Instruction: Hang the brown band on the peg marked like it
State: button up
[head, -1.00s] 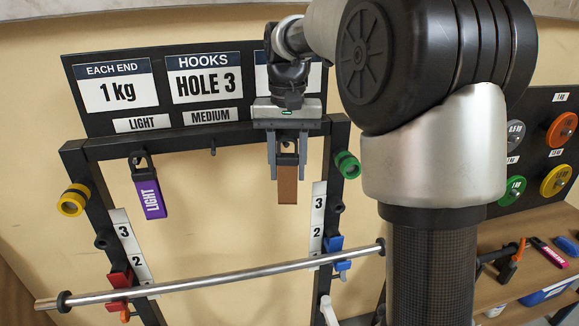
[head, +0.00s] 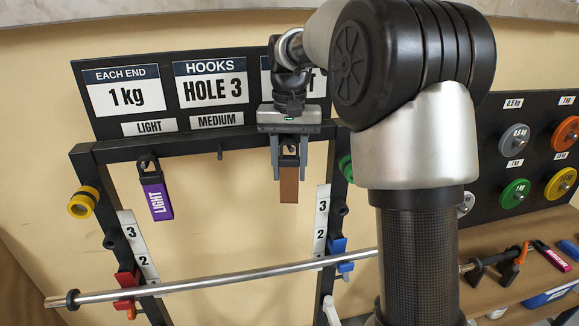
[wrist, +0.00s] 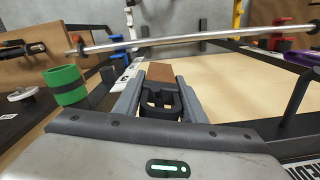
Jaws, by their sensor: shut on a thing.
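My gripper (head: 289,158) is shut on the black loop end of the brown band (head: 289,186), which hangs below the fingers. It is in front of the rack's top bar, near the right end. In the wrist view the brown band (wrist: 160,72) shows beyond the black loop between my fingers (wrist: 160,95). A bare peg (head: 220,153) is under the label MEDIUM (head: 217,121). The purple band (head: 156,199), marked LIGHT, hangs under the label LIGHT (head: 149,128). My gripper and wrist hide the label area at right, and any peg there.
The black rack's left post (head: 100,200) carries a yellow roll (head: 83,203). A silver bar (head: 220,279) crosses the rack below the bands. A green roll (wrist: 66,86) sits beside my gripper in the wrist view. A shelf with coloured plates (head: 515,193) stands at right.

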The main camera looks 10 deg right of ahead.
jog(key=o, duration=1.2)
jog(key=shift+c, duration=0.2)
notch_tip(320, 180, up, 17)
jog(key=shift+f+p, duration=0.1)
jog(key=shift+p, duration=1.1)
jog(key=s+r+n+t, duration=0.1)
jog(key=s+r+t, duration=0.1)
jog(key=s, duration=0.6)
jog(key=s+f+n+t, duration=0.1)
jog(key=s+f, duration=0.6)
jog(key=s, duration=0.2)
jog(key=s+f+n+t, duration=0.1)
jog(key=s+f+t, duration=0.1)
jog(key=s+f, duration=0.5)
jog(key=s, duration=0.2)
jog(key=shift+s+t, duration=0.3)
jog(key=shift+s, duration=0.1)
